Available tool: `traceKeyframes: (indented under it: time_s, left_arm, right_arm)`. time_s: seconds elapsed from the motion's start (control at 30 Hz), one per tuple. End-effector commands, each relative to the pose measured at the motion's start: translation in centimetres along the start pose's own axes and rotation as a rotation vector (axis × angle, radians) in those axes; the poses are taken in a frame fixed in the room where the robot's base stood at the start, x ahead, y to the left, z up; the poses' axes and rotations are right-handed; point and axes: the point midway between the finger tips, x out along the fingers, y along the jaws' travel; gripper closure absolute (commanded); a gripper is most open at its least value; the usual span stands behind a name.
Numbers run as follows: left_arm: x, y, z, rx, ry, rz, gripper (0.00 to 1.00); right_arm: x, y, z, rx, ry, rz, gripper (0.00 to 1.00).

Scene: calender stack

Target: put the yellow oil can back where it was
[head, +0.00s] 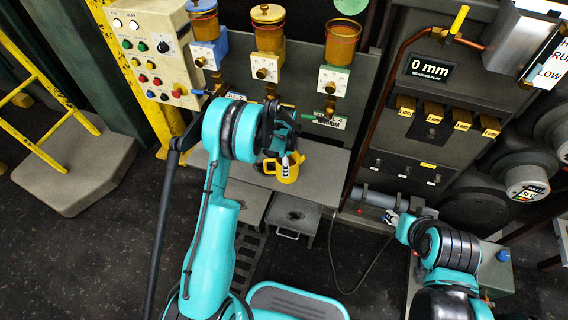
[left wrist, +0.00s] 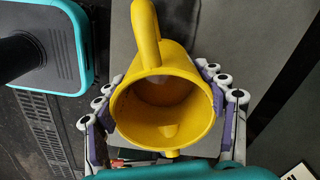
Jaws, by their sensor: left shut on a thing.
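The yellow oil can (head: 287,175) is in my left gripper (head: 285,160), over the grey bench in the head view. In the left wrist view the can (left wrist: 148,60) looks like an open-topped yellow cup with its handle toward the top of the picture. The fingers of my left gripper (left wrist: 160,86) press on it from both sides, and its inside looks empty. I cannot tell whether its base touches the bench. My right gripper (head: 391,217) is at the lower right, beside a grey cylinder, apart from the can; its fingers are too small to read.
The grey bench (head: 325,180) has bare room right of the can. Behind it stand several dispensers with amber jars (head: 268,35) and valves. A control panel (head: 150,50) is at the left. A dark cable (head: 333,255) hangs right of a grey drawer (head: 293,215).

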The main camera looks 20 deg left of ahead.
Motion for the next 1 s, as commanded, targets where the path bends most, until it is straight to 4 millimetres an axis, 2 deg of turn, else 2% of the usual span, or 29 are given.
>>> traceKeyframes:
  time_s: [0.03, 0.1, 0.43, 0.53, 0.67, 0.9, 1.0]
  left_arm:
    - [0.2, 0.0, 0.0, 0.0, 0.0, 0.0, 0.27]
    - [0.1, 0.0, 0.0, 0.0, 0.0, 0.0, 0.09]
    - [0.1, 0.0, 0.0, 0.0, 0.0, 0.0, 0.09]
    - [-0.5, 0.0, 0.0, 0.0, 0.0, 0.0, 0.09]
    - [-2.7, 0.0, 0.0, 0.0, 0.0, 0.0, 0.09]
    - [-8.2, 0.0, 0.0, 0.0, 0.0, 0.0, 0.09]
    - [-10.0, 0.0, 0.0, 0.0, 0.0, 0.0, 0.09]
  right_arm:
    - [0.2, 0.0, 0.1, 0.0, 0.0, 0.0, 0.6]
    - [0.1, 0.0, 0.1, 0.0, 0.0, 0.0, 0.6]
    - [0.1, 0.0, 0.0, 0.0, 0.0, 0.0, 0.6]
    - [-0.3, 0.0, -0.2, 0.0, 0.0, 0.0, 0.6]
    - [-1.1, 0.0, -0.8, 0.0, 0.0, 0.0, 0.6]
    - [-2.9, 0.0, -2.1, 0.0, 0.0, 0.0, 0.6]
    - [-3.4, 0.0, -2.4, 0.0, 0.0, 0.0, 0.6]
